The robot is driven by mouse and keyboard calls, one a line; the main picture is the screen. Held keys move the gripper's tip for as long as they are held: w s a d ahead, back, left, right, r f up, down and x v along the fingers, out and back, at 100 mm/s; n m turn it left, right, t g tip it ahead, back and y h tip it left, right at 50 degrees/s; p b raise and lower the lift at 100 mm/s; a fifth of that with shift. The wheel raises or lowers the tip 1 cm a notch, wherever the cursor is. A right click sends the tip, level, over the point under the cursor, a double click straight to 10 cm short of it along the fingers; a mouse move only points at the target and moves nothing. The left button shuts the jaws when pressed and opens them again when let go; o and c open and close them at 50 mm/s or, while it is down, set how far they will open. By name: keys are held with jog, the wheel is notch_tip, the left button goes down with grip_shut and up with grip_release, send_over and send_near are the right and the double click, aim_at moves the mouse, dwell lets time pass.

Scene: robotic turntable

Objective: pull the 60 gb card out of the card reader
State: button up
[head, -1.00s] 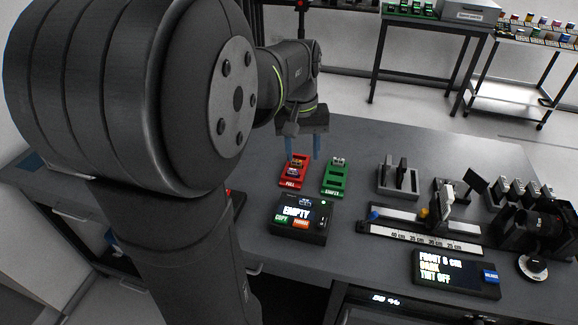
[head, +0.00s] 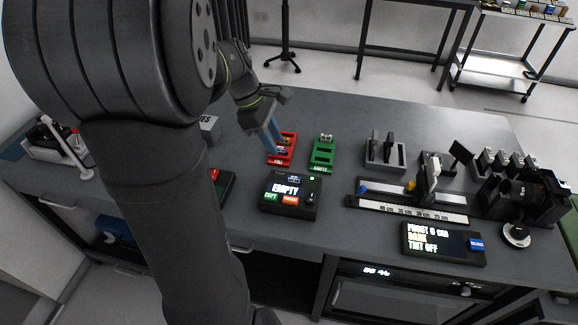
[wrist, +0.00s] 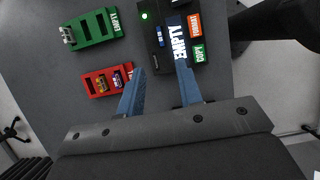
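The card reader (head: 300,207) is a black box on the table with a lit screen reading EMPTY and green and orange buttons. In the wrist view the reader (wrist: 157,60) lies just beyond my fingertips. Small blue and white marks show on its top, but I cannot tell a card or read 60 GB. My gripper (head: 274,150) is tilted in front of the red tray (head: 275,161) in the head view. In the wrist view my gripper (wrist: 161,68) has its two blue fingers spread, with nothing between them.
The red tray marked FULL holds small cards. A green tray (head: 321,168) marked EMPTY stands to its right, with a card at its far end. A ruler rail (head: 420,212), a camera (head: 522,196) and a display box (head: 425,240) occupy the right side.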

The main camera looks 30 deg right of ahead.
aim_at(295, 177)
jog(key=x, duration=1.2)
jog(key=shift+f, duration=0.2)
jog(key=shift+c, duration=0.2)
grip_shut()
jog(key=shift+r, duration=0.15)
jog(key=shift+r, duration=2.35)
jog(key=shift+d, duration=0.1)
